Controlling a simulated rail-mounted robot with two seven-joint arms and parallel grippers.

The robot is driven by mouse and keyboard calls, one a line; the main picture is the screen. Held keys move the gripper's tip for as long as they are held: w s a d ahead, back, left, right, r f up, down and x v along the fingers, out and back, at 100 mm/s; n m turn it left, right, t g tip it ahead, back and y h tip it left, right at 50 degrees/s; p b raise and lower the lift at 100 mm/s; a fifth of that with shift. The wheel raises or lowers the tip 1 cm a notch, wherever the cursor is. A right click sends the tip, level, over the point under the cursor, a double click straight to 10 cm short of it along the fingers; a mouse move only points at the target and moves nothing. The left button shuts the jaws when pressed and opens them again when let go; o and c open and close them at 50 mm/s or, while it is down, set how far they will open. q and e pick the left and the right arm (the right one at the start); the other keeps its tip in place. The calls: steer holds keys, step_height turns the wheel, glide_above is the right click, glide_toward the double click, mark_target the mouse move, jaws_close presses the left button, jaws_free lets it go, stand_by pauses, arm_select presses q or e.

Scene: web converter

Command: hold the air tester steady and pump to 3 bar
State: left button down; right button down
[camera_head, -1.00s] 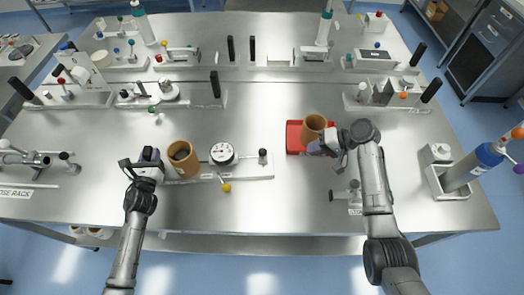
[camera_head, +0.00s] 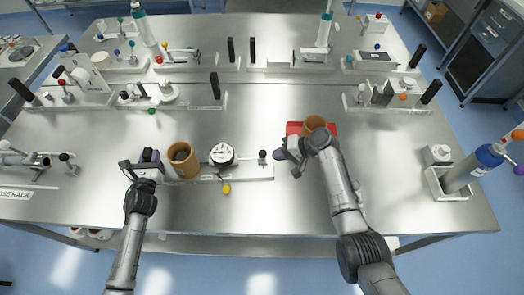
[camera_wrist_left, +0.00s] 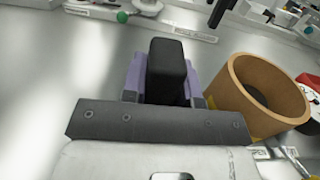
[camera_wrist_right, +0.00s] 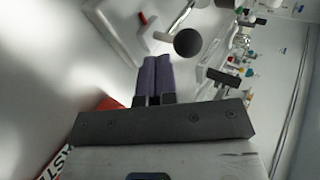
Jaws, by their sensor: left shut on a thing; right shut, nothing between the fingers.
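The air tester is a long white base (camera_head: 240,174) at the near middle of the bench. It carries a round white gauge (camera_head: 222,154), a brown cylinder (camera_head: 181,158) and a black-topped knob (camera_head: 262,156) at its right end; the gauge reading is too small to tell. A yellow knob (camera_head: 226,188) sits at its front edge. My left gripper (camera_head: 147,157) is shut on a black upright grip (camera_wrist_left: 167,70) at the tester's left end. My right gripper (camera_head: 284,153) is shut and empty, just right of the black-topped knob, apart from it. Its purple fingers (camera_wrist_right: 153,78) are together in the right wrist view.
A blue bottle (camera_head: 475,165) in a white holder stands at the right edge. Fixtures line the back. Bench between tester and back row is clear.

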mark_target(264, 156)
steer(key=shift+a, duration=0.8)
steer(key=a, duration=0.7)
steer(key=shift+s, duration=0.25)
steer(key=shift+d, duration=0.3)
steer(key=d, duration=0.2)
steer(key=shift+s+d+f, duration=0.1)
steer(key=shift+d+f, duration=0.2)
steer(key=shift+d, duration=0.1)
steer(key=w+v, duration=0.1)
steer(key=v, duration=0.9)
steer(key=shift+s+d, duration=0.2)
steer(key=shift+s, duration=0.25)
